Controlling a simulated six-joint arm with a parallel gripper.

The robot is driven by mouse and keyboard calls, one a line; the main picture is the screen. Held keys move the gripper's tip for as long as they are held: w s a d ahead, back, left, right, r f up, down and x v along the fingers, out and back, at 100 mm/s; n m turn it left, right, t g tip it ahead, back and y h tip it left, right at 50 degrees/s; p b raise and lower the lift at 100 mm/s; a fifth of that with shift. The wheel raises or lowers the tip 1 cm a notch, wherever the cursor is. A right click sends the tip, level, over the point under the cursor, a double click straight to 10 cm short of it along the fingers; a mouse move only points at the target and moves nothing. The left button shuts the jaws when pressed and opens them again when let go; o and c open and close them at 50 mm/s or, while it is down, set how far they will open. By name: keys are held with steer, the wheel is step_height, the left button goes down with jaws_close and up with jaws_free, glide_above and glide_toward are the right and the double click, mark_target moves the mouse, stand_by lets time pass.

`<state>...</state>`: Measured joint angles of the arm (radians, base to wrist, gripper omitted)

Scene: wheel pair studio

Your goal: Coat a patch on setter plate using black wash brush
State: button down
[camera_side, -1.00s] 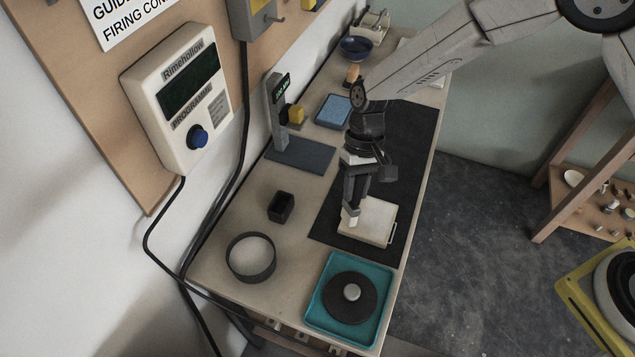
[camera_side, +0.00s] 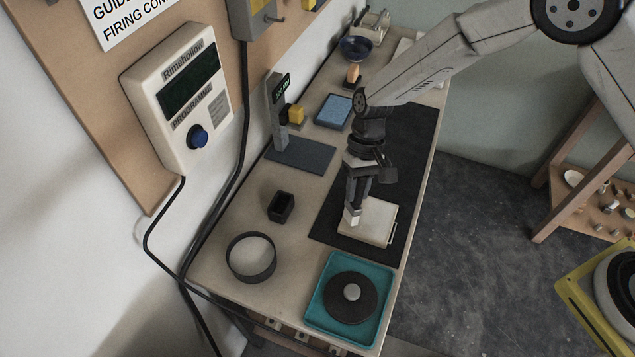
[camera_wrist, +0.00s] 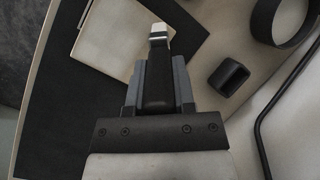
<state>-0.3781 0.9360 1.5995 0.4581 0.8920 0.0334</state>
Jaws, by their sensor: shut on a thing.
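The setter plate (camera_side: 378,223) is a cream square slab lying on the black mat. It also shows in the wrist view (camera_wrist: 115,25), upper left of my gripper. My gripper (camera_side: 355,206) points down over the plate's left edge and is shut on the black wash brush (camera_wrist: 158,40). The brush has a dark body and a pale tip (camera_side: 352,219), at the plate's left part in the side view. I cannot tell whether the tip touches the plate. No dark patch is clear on the visible plate surface.
A small black square cup (camera_side: 281,207) and a dark ring (camera_side: 251,257) stand left of the mat. A teal tray (camera_side: 313,300) with a dark disc is in front. A grey stand (camera_side: 300,153) and blue pad (camera_side: 333,111) are behind. The black mat (camera_side: 410,135) is clear behind the plate.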

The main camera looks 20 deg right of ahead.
steer(key=w+d, duration=0.6)
stand_by(0.5)
steer(key=shift+s+a, duration=0.1)
stand_by(0.4)
steer(key=shift+s+a, duration=1.75)
steer(key=shift+f, duration=0.55)
steer(key=shift+s+a, duration=1.6)
steer(key=shift+w+d+f, duration=0.15)
steer(key=shift+w+d, duration=1.4)
steer(key=shift+d, duration=0.1)
